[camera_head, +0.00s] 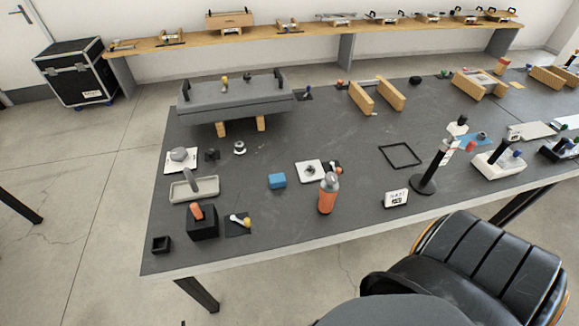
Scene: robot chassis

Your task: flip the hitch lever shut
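I cannot tell for sure which part is the hitch lever. Several small lever-like pieces stand at the left of the dark table (290,225). A black block (203,224) carries an upright orange handle (196,212). Neither of my grippers is in view.
A grey chassis (232,99) rests on wooden blocks behind.

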